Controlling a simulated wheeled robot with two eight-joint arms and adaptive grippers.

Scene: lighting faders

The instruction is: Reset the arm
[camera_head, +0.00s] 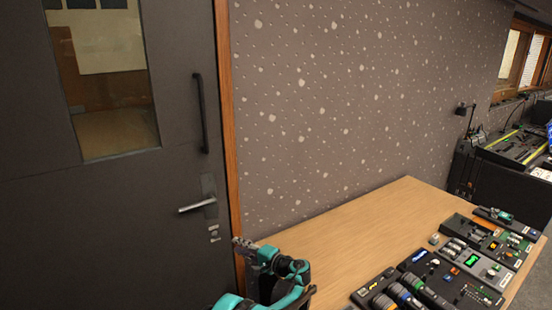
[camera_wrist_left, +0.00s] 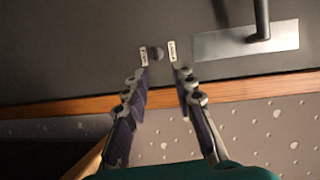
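My left arm, teal and black, comes up from the bottom of the head view, with its left gripper (camera_head: 244,244) near the door's edge, below the silver lever handle. In the left wrist view the two fingers of the left gripper (camera_wrist_left: 157,72) are apart with nothing between them. Past the fingertips is the dark door (camera_wrist_left: 80,50) with a small round lock (camera_wrist_left: 156,54). Whether the fingertips touch the door cannot be told. My right gripper is not in view.
A wooden table (camera_head: 370,225) stands along the speckled wall (camera_head: 360,100). Control panels with faders and knobs (camera_head: 430,280) cover its right side. The door (camera_head: 110,220) has a window, a vertical pull bar (camera_head: 201,112) and a lever handle (camera_head: 198,205). The table's left part is bare.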

